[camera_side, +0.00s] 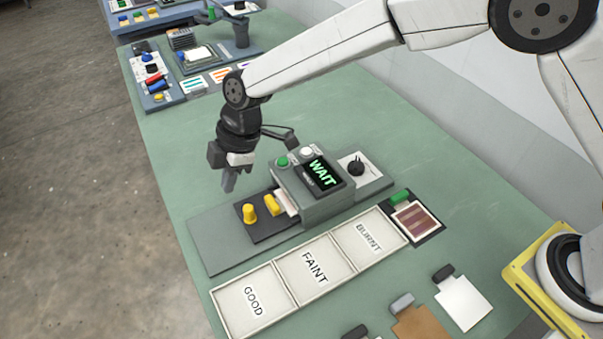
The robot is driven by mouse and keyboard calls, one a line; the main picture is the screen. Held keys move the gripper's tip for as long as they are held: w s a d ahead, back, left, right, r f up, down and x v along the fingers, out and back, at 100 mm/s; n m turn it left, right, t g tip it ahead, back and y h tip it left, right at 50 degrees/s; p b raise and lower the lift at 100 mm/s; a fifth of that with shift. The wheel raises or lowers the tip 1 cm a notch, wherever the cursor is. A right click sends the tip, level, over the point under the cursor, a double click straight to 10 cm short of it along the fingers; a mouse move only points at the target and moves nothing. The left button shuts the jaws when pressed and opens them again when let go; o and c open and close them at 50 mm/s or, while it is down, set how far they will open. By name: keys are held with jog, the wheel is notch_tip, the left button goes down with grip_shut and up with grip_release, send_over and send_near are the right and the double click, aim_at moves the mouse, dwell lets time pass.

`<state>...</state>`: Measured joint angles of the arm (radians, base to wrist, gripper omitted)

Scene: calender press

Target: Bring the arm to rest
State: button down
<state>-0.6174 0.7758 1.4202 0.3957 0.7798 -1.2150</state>
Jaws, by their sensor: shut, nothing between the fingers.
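My gripper (229,181) hangs at the end of my white arm, pointing down above the left part of the press's grey base. It is shut with nothing in it. The press (318,203) is a grey box whose screen (321,174) reads WAIT in green. A green button (282,161) and a pale button (307,152) sit on its top. A dark carriage plate (270,232) with a yellow knob (249,212) and a yellow block (273,205) sticks out at its left. A whitish piece (287,201) lies partly under the press.
Trays marked GOOD (253,301), FAINT (314,268) and BURNT (368,238) lie in front, looking empty. A striped maroon sample (415,221) lies to their right. Tagged white and brown cards (463,303) lie at the front. The green table (190,150) is clear left of my gripper.

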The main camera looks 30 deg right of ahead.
jog(key=shift+r, duration=0.2)
jog(key=shift+d, duration=0.1)
jog(key=d+m, duration=0.1)
jog(key=d, duration=0.2)
jog(key=d+m, duration=0.2)
jog(key=d, duration=0.2)
jog(key=d+r+m+t+h, duration=0.1)
jog(key=d, duration=0.2)
jog(key=shift+w+d+r, duration=0.1)
jog(key=shift+w+d, duration=0.1)
jog(key=shift+d, duration=0.2)
jog(key=d+m, duration=0.1)
jog(key=d, duration=0.2)
jog(key=s+d+m, duration=0.1)
jog(key=d+m, duration=0.1)
jog(key=d, duration=0.1)
jog(key=s+d+m, duration=0.1)
jog(key=d, duration=0.2)
jog(key=shift+s+d+r+t+h, duration=0.1)
jog(key=shift+d+r+t+h, duration=0.05)
jog(key=shift+r+t+h, duration=0.2)
jog(key=s+d+f+m+h, duration=0.1)
jog(key=s+d+m+h, duration=0.1)
jog(key=s+d+m, duration=0.8)
jog(key=s+d+t, duration=0.1)
jog(key=s+d, duration=0.3)
jog(key=d, duration=0.2)
jog(key=shift+d, duration=0.35)
